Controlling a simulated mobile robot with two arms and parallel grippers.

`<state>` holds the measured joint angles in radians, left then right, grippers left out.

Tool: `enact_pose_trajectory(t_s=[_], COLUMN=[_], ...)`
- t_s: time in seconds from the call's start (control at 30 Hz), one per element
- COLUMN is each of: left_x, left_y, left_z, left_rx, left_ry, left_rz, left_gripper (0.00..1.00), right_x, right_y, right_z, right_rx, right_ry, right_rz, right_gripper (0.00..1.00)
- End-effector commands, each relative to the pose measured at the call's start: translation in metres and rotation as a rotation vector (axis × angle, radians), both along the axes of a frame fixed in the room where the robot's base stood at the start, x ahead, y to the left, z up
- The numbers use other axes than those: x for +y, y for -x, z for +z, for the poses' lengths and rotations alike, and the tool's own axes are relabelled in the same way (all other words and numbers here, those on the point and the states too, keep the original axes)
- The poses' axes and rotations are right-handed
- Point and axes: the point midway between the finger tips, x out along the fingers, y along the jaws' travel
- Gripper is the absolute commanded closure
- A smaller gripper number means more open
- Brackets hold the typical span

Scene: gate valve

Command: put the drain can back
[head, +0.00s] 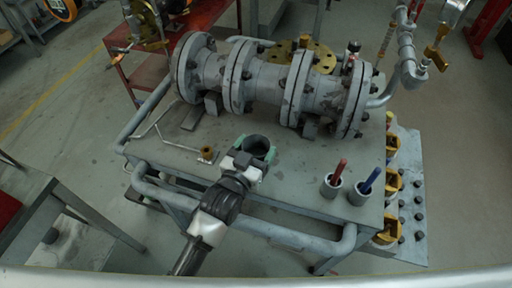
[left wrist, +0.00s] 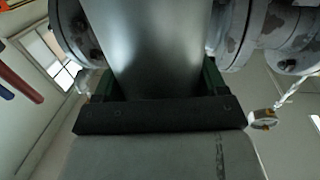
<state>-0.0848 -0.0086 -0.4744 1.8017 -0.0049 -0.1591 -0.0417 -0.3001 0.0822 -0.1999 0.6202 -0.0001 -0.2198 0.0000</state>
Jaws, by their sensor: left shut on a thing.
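The drain can (head: 257,147) is an open-topped grey cylinder over the front middle of the workbench (head: 290,185), in front of the flanged pipe assembly (head: 270,80). My left gripper (head: 252,156) comes from the front and is shut around the can. In the left wrist view the can (left wrist: 145,50) stands as a smooth grey wall between the two dark green fingers of the gripper (left wrist: 155,90). I cannot tell whether the can's base touches the bench top. My right gripper is not in view.
Two grey cups with a red handle (head: 340,170) and a blue handle (head: 369,181) stand on the right of the bench. A small brass part (head: 207,153) and a bent rod (head: 160,130) lie left of the can. A tubular rail (head: 250,227) runs along the front.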

Motion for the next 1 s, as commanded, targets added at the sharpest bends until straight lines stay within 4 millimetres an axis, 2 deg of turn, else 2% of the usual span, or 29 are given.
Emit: enact_pose_trajectory(t_s=[0.63, 0.67, 0.7, 0.83, 1.0], left_x=[0.0, 0.0, 0.0, 0.0, 0.0], left_y=[0.0, 0.0, 0.0, 0.0, 0.0], left_z=[-0.012, -0.012, -0.011, -0.012, -0.013], left_rx=[-0.003, -0.003, -0.003, -0.002, 0.002], left_ry=[0.001, 0.001, 0.001, 0.001, -0.001], left_rz=[0.0, 0.0, 0.0, 0.0, 0.0], left_gripper=[0.66, 0.24, 0.18, 0.0, 0.0], right_x=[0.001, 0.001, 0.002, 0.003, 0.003], right_y=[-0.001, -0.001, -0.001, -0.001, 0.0], right_z=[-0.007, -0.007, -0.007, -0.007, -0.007], right_rx=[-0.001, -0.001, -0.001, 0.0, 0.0], right_ry=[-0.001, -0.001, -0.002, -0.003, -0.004], right_rz=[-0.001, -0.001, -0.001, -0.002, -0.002], right_gripper=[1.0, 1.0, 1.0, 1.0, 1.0])
